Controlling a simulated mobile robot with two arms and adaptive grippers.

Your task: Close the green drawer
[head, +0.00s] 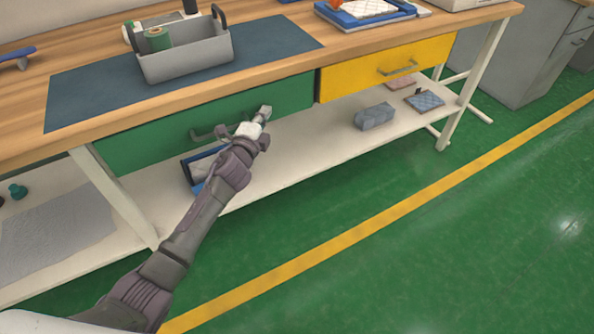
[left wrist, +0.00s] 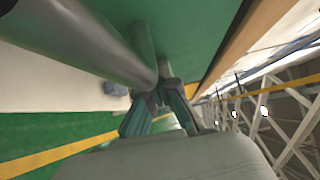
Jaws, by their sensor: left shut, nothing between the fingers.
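The green drawer (head: 150,138) is under the wooden bench top, left of a yellow drawer. Its front looks about flush with the bench edge, and I cannot tell of a small gap. Its grey bar handle (head: 205,134) shows partly, just left of my left gripper (head: 262,116). That gripper is shut and empty, with its tips at the drawer front. In the left wrist view, the gripper (left wrist: 164,82) points at the green drawer front (left wrist: 195,35), close beside the large grey handle (left wrist: 85,40). I cannot tell whether they touch. My right gripper is not in view.
The yellow drawer (head: 390,66) is to the right. A grey caddy (head: 188,62) stands on a dark mat (head: 75,95) on the bench. The lower shelf (head: 310,145) holds a grey bundle (head: 374,117) and a blue-edged tray. Green floor in front is clear.

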